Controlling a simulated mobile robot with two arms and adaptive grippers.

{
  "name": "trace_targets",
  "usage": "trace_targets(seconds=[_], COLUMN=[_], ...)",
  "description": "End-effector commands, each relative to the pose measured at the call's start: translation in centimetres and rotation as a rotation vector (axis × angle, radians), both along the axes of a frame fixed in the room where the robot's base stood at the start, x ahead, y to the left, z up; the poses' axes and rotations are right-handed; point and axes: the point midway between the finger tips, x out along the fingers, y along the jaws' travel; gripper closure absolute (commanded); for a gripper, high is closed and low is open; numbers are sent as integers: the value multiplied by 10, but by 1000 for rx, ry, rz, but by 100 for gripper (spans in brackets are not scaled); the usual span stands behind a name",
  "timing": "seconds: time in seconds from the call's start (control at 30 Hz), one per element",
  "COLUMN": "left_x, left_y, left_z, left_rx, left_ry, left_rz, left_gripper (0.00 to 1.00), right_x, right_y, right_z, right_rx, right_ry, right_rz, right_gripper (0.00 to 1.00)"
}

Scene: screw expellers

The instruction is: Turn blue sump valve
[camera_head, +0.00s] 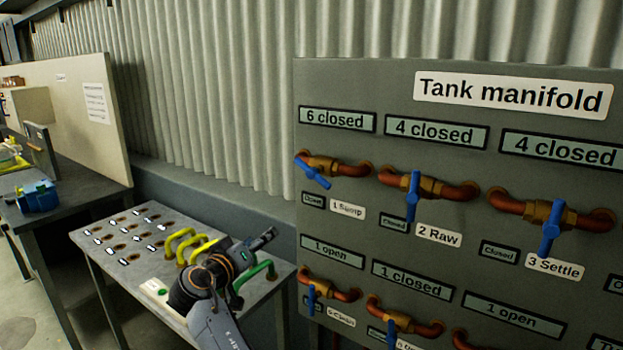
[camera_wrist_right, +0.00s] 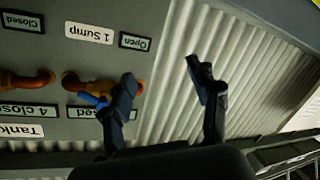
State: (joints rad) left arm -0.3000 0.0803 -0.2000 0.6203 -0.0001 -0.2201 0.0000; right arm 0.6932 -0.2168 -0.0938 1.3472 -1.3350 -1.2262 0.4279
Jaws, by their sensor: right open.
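The sump valve (camera_head: 318,162) is at the upper left of the Tank manifold panel, above the "1 Sump" label. Its blue handle (camera_head: 311,173) slants down to the right, and the small sign below reads "Open". In the right wrist view, which is upside down, the blue handle (camera_wrist_right: 93,100) is partly hidden behind one finger. My right gripper (camera_wrist_right: 160,76) is open and empty, with its fingers apart near the panel's left edge. In the head view the right gripper (camera_head: 264,239) is left of and below the valve. Contact cannot be told. My left gripper is not in view.
The Raw valve (camera_head: 413,190) and Settle valve (camera_head: 551,222) sit to the right, with more valves below. A grey table (camera_head: 110,265) with holes and yellow and green handles (camera_head: 180,240) stands under my right arm. A corrugated wall (camera_head: 200,90) is behind.

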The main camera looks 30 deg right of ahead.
Motion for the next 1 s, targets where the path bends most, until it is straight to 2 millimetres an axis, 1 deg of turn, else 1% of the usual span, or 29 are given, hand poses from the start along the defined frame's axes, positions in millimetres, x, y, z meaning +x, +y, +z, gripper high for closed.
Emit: trace_targets(seconds=[0.03,0.1,0.2,0.27,0.37,0.47,0.57,0.8,1.0], left_x=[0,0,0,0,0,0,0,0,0], left_y=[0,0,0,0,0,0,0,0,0], left_z=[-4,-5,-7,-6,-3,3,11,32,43], left_rx=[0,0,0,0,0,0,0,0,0], left_ry=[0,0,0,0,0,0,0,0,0], left_rz=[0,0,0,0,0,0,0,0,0], left_gripper=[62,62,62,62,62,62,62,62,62], right_x=[-10,-27,-46,-53,-55,-50,-43,-23,-10], right_y=[-5,-12,-19,-21,-27,-38,-56,-104,-134], right_z=[42,83,119,130,137,138,139,139,137], right_rx=[2,5,13,16,17,13,12,14,13], right_ry=[-86,-174,-258,-284,-298,-297,-294,-292,-293], right_rz=[-63,-141,-218,-242,-258,-258,-258,-256,-253], right_gripper=[40,40,40,40,40,40,40,40,40])
